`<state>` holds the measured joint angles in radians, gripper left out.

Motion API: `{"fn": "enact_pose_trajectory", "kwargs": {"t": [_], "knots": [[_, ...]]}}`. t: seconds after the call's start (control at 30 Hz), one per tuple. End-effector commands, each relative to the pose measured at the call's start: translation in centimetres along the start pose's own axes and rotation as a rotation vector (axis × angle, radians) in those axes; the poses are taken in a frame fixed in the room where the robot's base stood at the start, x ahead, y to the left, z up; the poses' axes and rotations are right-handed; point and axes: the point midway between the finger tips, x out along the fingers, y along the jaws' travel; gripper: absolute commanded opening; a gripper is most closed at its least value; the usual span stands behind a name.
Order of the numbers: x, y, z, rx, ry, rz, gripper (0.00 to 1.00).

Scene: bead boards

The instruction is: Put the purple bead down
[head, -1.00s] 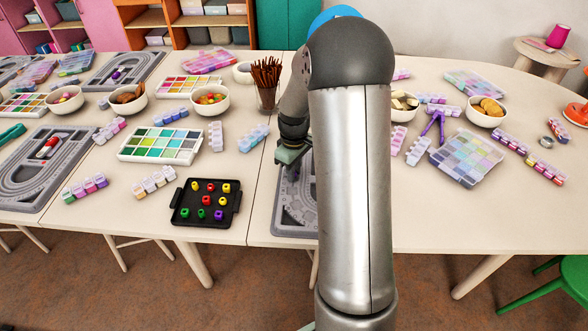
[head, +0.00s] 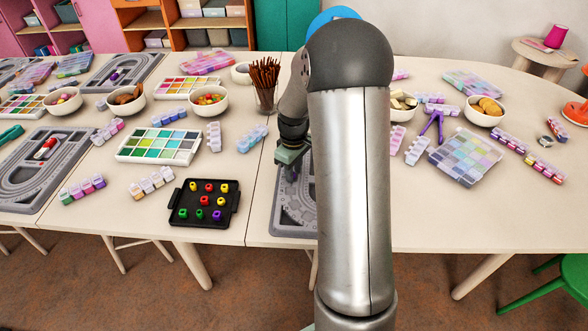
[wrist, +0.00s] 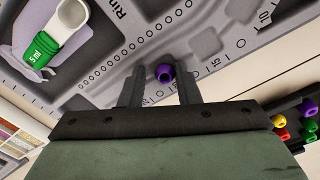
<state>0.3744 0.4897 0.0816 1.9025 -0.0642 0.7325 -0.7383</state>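A small purple bead (wrist: 166,73) shows in the wrist view between the fingertips of my gripper (wrist: 161,77), closer to the right finger. A gap shows between the bead and the left finger. The fingers stand apart, and the bead seems to be at the grey board. The grey bead board (head: 288,213) lies under my gripper (head: 291,172) in the head view, partly hidden by my arm; its printed scale and dots show in the wrist view (wrist: 112,66). The head view does not show this bead.
A black tray (head: 178,212) with red, yellow, green and purple beads lies left of the board; its edge shows in the wrist view. A white spoon with a green "5 ml" end (wrist: 40,52) lies in a board recess. A cup of brown sticks (head: 265,95) stands behind.

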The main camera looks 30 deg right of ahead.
Motion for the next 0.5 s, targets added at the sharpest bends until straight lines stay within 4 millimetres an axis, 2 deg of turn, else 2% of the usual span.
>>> {"fn": "enact_pose_trajectory", "kwargs": {"t": [0.03,0.17,0.33,0.5], "knots": [[1.2,-1.0,0.3,-0.006,-0.017,-0.026,0.4],[0.5,-1.1,0.2,-0.007,-0.017,-0.026,0.4],[-2.1,-0.8,0.1,-0.005,-0.012,-0.02,0.4],[-6.3,-0.6,0.1,-0.004,-0.01,-0.016,0.4]]}}
